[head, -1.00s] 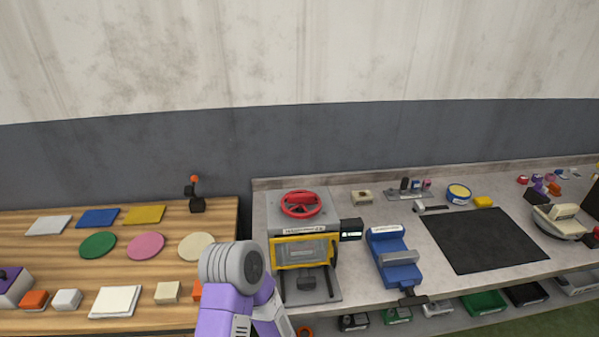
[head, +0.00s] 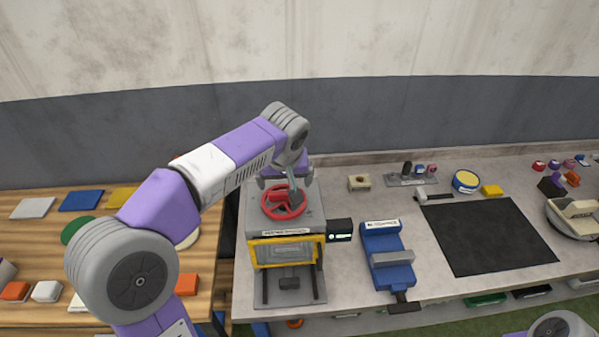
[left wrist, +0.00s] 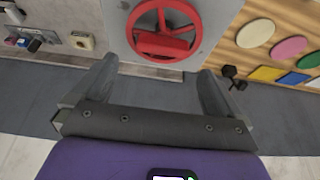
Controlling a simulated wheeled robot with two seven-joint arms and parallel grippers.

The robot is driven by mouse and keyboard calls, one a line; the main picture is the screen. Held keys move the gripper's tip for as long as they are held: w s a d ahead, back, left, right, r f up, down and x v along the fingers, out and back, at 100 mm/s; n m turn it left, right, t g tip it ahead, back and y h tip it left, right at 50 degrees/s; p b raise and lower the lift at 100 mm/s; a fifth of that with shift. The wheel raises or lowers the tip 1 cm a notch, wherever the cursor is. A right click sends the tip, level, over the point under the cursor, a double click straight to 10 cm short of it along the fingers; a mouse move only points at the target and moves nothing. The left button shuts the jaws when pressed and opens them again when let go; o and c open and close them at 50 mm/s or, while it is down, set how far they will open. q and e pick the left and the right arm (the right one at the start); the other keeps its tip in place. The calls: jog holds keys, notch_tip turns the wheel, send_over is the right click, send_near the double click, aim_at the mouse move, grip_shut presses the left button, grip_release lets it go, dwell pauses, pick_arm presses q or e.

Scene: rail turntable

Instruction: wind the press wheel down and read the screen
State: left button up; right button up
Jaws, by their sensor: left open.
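The press (head: 285,250) is a grey frame with a yellow front on the grey bench. Its red wheel (head: 283,202) lies flat on top. A small dark screen (head: 339,231) with a lit readout is fixed to the press's right side; its text is too small to read. My left gripper (head: 286,186) is above the back of the wheel, partly hidden by its wrist. In the left wrist view the gripper (left wrist: 152,88) is open and empty, with the red wheel (left wrist: 163,43) beyond its fingertips. My right gripper is out of view.
A blue vise (head: 388,262) stands right of the press. A black mat (head: 487,236) lies farther right. Small blocks and a yellow-topped round tin (head: 466,180) sit at the bench's back. A wooden table (head: 205,245) with coloured discs and plates is at the left.

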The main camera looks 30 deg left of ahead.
aim_at(283, 193)
pick_arm(q)
jog(key=shift+a+f, duration=0.15)
jog(key=shift+f, duration=0.05)
jog(key=shift+b+x, duration=0.45)
jog(key=shift+x, duration=2.65)
jog(key=shift+s, duration=0.1)
jog(key=c, duration=0.8)
jog(key=shift+c, duration=0.2)
jog(key=shift+m, duration=0.3)
